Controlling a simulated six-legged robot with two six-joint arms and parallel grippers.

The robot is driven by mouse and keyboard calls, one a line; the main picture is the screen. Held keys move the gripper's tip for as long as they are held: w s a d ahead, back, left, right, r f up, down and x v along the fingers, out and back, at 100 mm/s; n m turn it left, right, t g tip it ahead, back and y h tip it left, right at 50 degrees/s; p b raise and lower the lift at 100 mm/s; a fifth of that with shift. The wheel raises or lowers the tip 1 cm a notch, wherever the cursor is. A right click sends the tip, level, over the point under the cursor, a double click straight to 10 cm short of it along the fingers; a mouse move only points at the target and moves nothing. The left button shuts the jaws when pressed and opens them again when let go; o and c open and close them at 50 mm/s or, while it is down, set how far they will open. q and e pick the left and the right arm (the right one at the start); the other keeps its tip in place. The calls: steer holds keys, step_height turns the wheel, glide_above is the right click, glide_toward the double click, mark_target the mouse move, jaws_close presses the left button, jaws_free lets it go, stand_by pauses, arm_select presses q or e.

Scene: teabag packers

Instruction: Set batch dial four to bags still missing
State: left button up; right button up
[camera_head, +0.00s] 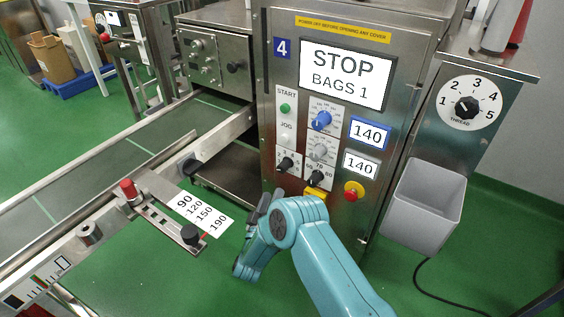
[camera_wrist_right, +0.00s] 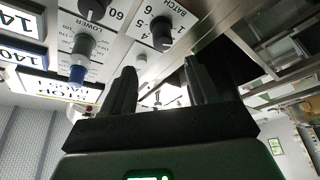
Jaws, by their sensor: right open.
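Machine four's panel carries a screen (camera_head: 346,75) that reads "STOP BAGS 1". The batch dial (camera_head: 285,164) is a black knob at the panel's lower left. In the right wrist view the batch dial (camera_wrist_right: 163,32) sits beside the word BATCH, with 4, 5 and 6 printed near it. I cannot tell which number its pointer marks. My right gripper (camera_head: 270,200) is open and empty, below the dial and apart from it. In the right wrist view its fingers (camera_wrist_right: 160,70) are spread with the dial a little beyond their tips. My left gripper is not in view.
A blue knob (camera_head: 321,120), a grey knob (camera_head: 320,151) and another black knob (camera_head: 317,177) are close by. A red stop button (camera_head: 354,190) is at the right. A conveyor (camera_head: 110,160) runs left; a grey bin (camera_head: 424,205) hangs right.

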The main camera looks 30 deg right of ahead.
mark_target(281, 171)
steer(key=b+x, duration=0.1)
steer(key=x, duration=0.5)
steer(key=b+x, duration=0.1)
steer(key=x, duration=0.3)
steer(key=shift+d+f+b, duration=0.15)
steer(key=shift+f+b, duration=0.15)
steer(key=shift+f, duration=0.05)
steer(key=shift+w+d+r, duration=0.25)
steer(key=shift+w+d, duration=0.1)
steer(key=shift+c, duration=0.2)
steer(key=c, duration=1)
